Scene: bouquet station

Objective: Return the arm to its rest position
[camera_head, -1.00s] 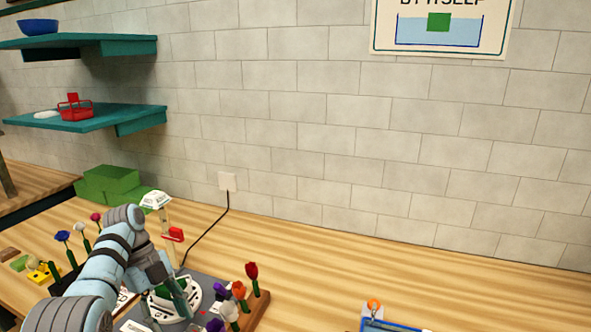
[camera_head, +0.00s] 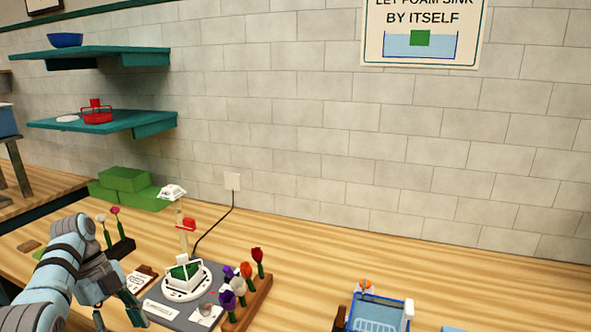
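My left gripper (camera_head: 118,314) hangs over the wooden bench at the lower left. Its two fingers look spread apart, with nothing seen between them. It is left of the grey station plate (camera_head: 157,313) and apart from the white stand with a green block (camera_head: 184,274) on that plate. My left arm covers part of the bench's left side. My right gripper is not in view.
A wooden holder (camera_head: 258,297) with several flowers stands right of the plate. A blue tray (camera_head: 378,312) is at the bottom right. Green foam blocks (camera_head: 125,180) lie at the back left. Teal shelves (camera_head: 110,122) hang above. The bench between holder and tray is clear.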

